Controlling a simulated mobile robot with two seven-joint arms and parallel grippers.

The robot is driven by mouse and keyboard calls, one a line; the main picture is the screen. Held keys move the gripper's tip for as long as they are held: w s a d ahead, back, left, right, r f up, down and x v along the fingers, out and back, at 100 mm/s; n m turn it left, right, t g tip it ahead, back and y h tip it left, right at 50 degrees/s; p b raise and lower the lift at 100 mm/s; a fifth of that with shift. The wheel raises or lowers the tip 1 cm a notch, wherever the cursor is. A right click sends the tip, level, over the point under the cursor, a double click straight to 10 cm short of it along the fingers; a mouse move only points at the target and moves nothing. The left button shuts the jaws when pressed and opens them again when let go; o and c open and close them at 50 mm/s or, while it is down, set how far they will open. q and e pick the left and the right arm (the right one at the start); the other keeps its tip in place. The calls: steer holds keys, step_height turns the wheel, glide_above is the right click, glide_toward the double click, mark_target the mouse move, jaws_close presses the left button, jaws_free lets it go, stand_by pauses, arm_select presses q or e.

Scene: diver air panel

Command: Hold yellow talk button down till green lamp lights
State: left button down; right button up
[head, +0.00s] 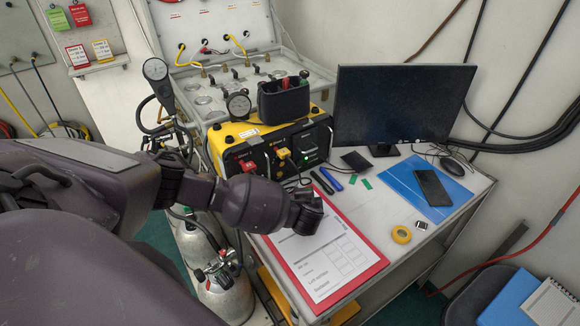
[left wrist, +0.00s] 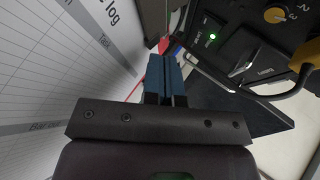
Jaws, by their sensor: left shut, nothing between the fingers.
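The black-fronted yellow talk box (head: 219,155) stands at the back of the cart, with a red part (head: 249,167) and a yellow part (head: 283,153) on its front. I cannot tell which part is the talk button. A small green light (head: 305,153) glows on the front; a green light (left wrist: 212,37) also glows on the black panel in the left wrist view, near a yellow knob (left wrist: 276,15). My left gripper (head: 307,217) is over the clipboard, in front of the box. Its blue fingers (left wrist: 166,72) are shut and empty. My right gripper is out of view.
A red clipboard (head: 372,270) with a log sheet lies under my left gripper. A gas cylinder (head: 227,293) stands by the cart's left side.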

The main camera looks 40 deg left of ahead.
mark_target(280, 174)
arm_select(q)
steer(key=shift+s+r, duration=0.15)
steer(key=shift+w+a+b, duration=0.15)
steer(key=shift+w+a, duration=0.45)
steer(key=shift+a, duration=0.75)
steer(key=shift+w+a+b, duration=0.1)
steer(key=shift+w+a, duration=0.45)
steer(key=shift+a, duration=0.85)
steer(key=shift+w+a+b, duration=0.15)
steer(key=shift+w+a, duration=0.45)
steer(key=shift+a, duration=0.75)
steer(key=shift+a, duration=0.2)
steer(key=shift+w+a, duration=0.15)
steer(key=shift+w+a, duration=0.15)
steer(key=shift+a, duration=0.25)
steer(key=shift+d, duration=0.1)
stand_by(1.5)
steer(key=shift+s+d+p, duration=0.3)
steer(key=shift+d+p, duration=0.05)
steer(key=shift+d, duration=0.35)
